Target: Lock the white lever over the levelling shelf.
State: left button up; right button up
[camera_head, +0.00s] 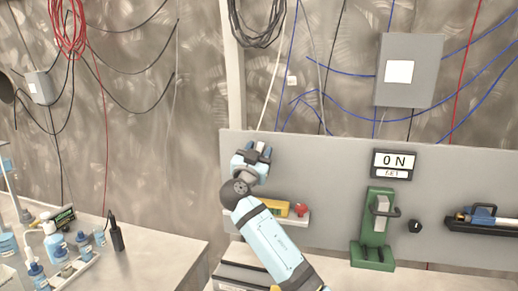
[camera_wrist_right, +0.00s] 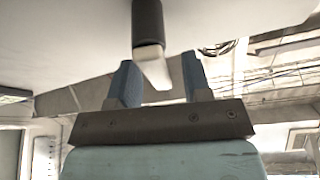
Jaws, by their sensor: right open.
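My right gripper (camera_head: 252,155) is in front of the grey panel, just above the small white shelf (camera_head: 303,222), which carries a yellow level (camera_head: 275,207). In the right wrist view the two blue fingers of the gripper (camera_wrist_right: 161,80) are apart. A white lever part (camera_wrist_right: 153,66) with a black grip (camera_wrist_right: 148,24) shows between and above the fingers. I cannot tell whether they touch it. In the head view the lever is not clearly seen; the gripper and arm cover that part of the panel. My left gripper is not in view.
A red item (camera_head: 301,210) lies beside the level. A green stand (camera_head: 376,230) with a handle, a black knob (camera_head: 415,227) and an ON display (camera_head: 394,164) are to the right. Bottles crowd the left bench (camera_head: 150,255).

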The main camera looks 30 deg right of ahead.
jog(key=shift+w+d, duration=0.1)
grip_shut()
jog(key=shift+w+a+f+n+t+y+b, duration=0.15)
jog(key=shift+n+t+y+b, duration=0.3)
jog(key=shift+n+b, duration=0.5)
jog(key=shift+w+a+r+n+t+y, duration=0.15)
jog(key=shift+n+t, duration=0.1)
jog(key=shift+n, duration=0.4)
jog(key=shift+w+a+r+n+t+y, duration=0.1)
jog(key=shift+n+t, duration=0.1)
jog(key=shift+n, duration=0.4)
grip_release()
